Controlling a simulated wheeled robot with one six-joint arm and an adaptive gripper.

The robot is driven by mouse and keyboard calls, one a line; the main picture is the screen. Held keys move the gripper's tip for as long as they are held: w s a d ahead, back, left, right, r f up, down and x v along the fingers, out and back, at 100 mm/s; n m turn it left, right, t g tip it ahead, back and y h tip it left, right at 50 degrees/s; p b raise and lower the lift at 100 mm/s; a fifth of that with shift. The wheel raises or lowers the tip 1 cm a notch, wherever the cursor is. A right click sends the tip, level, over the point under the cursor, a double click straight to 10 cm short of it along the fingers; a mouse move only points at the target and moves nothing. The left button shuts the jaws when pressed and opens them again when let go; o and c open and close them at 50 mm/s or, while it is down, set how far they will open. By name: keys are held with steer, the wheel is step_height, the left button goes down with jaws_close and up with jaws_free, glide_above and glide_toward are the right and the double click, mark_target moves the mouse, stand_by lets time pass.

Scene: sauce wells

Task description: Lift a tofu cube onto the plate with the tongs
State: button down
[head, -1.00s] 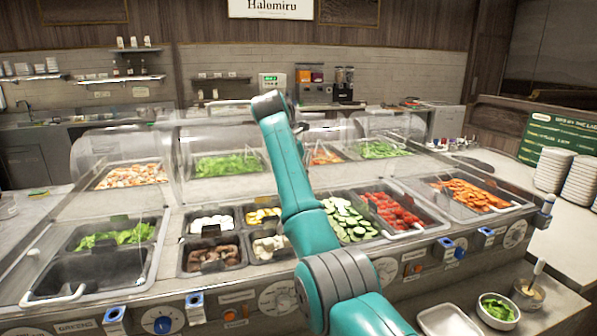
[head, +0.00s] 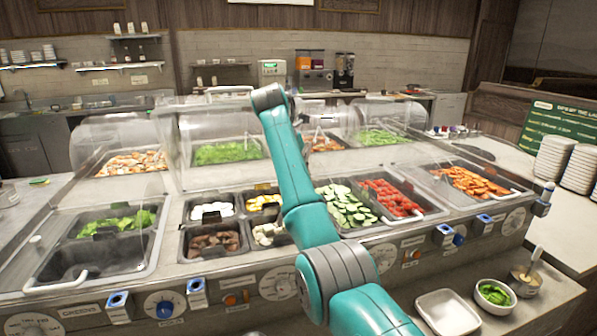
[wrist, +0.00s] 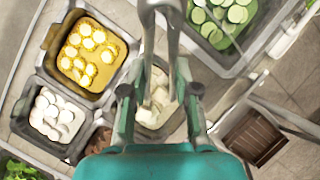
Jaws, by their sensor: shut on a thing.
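In the wrist view my gripper (wrist: 157,92) is shut on the metal tongs (wrist: 176,45), whose two arms run up from between its fingers. Behind the tongs is a dark well with pale tofu cubes (wrist: 158,98), partly covered by the tongs and fingers. I cannot tell whether the tong tips touch a cube. In the head view the tofu well (head: 268,234) is at the front middle, half hidden by my teal arm, and my gripper is hidden there. A white rectangular plate (head: 447,314) lies on the lower counter at the front right and looks empty.
Around the tofu are wells of egg halves (wrist: 90,55), white slices (wrist: 55,115) and cucumber (wrist: 222,20). Clear curved guards (head: 120,140) stand over the back wells.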

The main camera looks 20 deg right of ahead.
step_height(320, 180, up, 12)
stand_by(0.9)
steer(key=shift+s, duration=0.1)
